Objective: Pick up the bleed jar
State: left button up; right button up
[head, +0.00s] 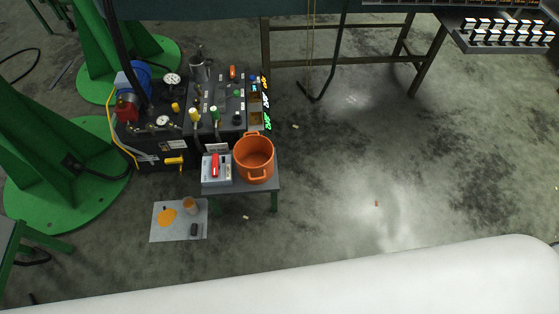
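A small jar with orange-brown contents (190,206), which looks like the bleed jar, stands on a pale sheet (160,234) on the floor, in front of the small bench. An orange-yellow patch (167,217) lies on the sheet to its left, and a small dark object (194,230) lies just in front of it. Neither of my grippers shows in the head view.
A low bench (240,187) holds an orange two-handled pot (254,162) and a grey box with a red part (216,170). A dark hydraulic unit (150,145) stands behind. Green stands (60,165) are at left. The floor at right is mostly clear.

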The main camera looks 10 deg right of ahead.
aim_at(189, 204)
jog(key=u, duration=0.9)
jog(key=l, duration=0.2)
jog(key=i, duration=0.05)
